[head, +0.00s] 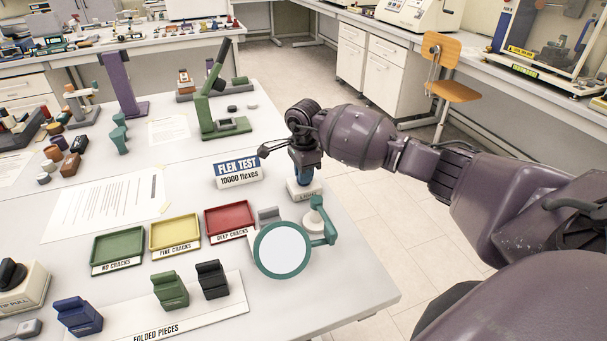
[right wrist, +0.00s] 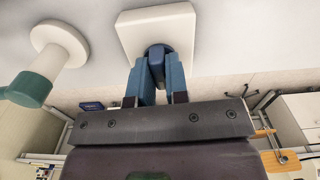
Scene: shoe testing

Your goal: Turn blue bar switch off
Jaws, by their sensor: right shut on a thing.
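The blue bar switch (right wrist: 156,56) stands up from a white base on the table. In the head view its white base (head: 304,190) sits near the table's right edge, just beyond the teal magnifier. My right gripper (head: 304,172) comes down on it from above. In the right wrist view the two blue fingers (right wrist: 159,88) are closed around the blue bar, one on each side. The bar is mostly hidden by the gripper in the head view. My left gripper is in neither view.
The teal magnifier (head: 282,250) stands close in front of the switch. A FLEX TEST sign (head: 238,171) is to its left. Green, yellow (head: 175,233) and red trays lie farther left. Folded pieces (head: 171,290) stand on a white board in front.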

